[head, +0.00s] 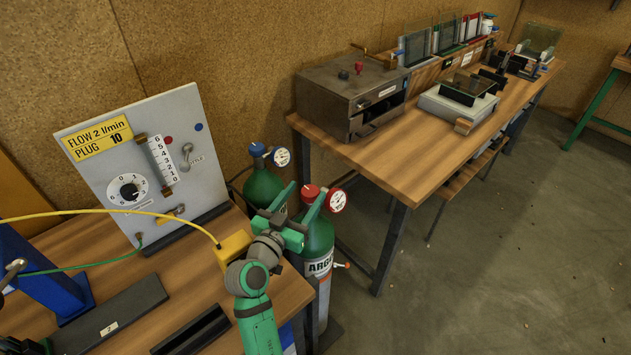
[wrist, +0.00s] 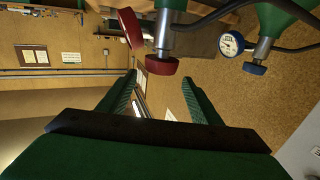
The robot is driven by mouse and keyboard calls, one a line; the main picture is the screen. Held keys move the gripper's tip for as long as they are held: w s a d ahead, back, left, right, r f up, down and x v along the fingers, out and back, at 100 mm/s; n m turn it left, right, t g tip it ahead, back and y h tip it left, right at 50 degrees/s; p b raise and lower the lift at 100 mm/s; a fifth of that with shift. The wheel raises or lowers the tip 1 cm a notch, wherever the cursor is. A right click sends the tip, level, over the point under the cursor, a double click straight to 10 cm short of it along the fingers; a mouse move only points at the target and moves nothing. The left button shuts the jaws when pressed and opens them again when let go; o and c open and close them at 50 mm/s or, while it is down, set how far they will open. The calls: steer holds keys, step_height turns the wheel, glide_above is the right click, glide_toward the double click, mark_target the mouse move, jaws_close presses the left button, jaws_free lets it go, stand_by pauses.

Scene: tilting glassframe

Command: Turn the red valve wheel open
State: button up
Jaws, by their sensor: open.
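The red valve wheel (head: 310,192) tops the green argon cylinder (head: 319,243) beside the wooden bench. In the wrist view the red wheel (wrist: 162,66) is at upper centre, just above the gap between my fingertips. My gripper (head: 306,196) is at the cylinder's top, its green fingers pointing toward the wheel. The wrist view shows my gripper (wrist: 159,80) open, with nothing held between the fingers. I cannot tell whether a finger touches the wheel.
A red-rimmed gauge (head: 336,201) sits right of the wheel. A second green cylinder (head: 263,187) with a blue wheel (head: 257,149) stands behind left. A flow panel (head: 148,165) stands on the left bench. The right bench (head: 420,172) is close by. Open floor (head: 500,270) lies right.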

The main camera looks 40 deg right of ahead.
steer(key=shift+f, duration=0.9)
steer(key=x, duration=0.7)
steer(key=shift+d+r, duration=0.2)
steer(key=shift+d, duration=0.1)
steer(key=c, duration=1)
